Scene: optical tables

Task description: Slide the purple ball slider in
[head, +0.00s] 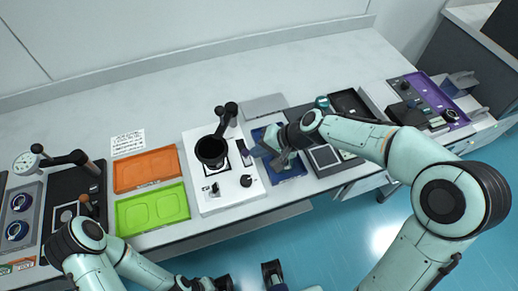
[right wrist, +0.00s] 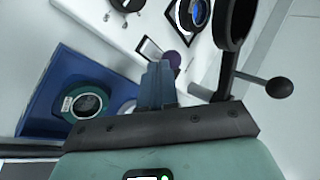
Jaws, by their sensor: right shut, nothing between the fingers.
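A small purple round piece (right wrist: 173,57), which looks like the slider's ball, shows in the right wrist view beside a dark slot (right wrist: 150,48) on the white unit. My right gripper (right wrist: 156,72) is shut and empty, its fingertips close to the purple piece; I cannot tell whether they touch. In the head view the right gripper (head: 268,148) is at the right edge of the white unit (head: 220,203), and the purple piece cannot be made out there. My left gripper (head: 212,284) is low at the bottom edge, partly cut off, its jaw state unclear.
A black cup (head: 210,150) and a ball-ended lever (head: 231,107) stand on the white unit. The blue tray (right wrist: 40,110) holding a round teal-rimmed part (right wrist: 86,104) lies beside it. Orange (head: 147,169) and green (head: 153,208) trays are to the left.

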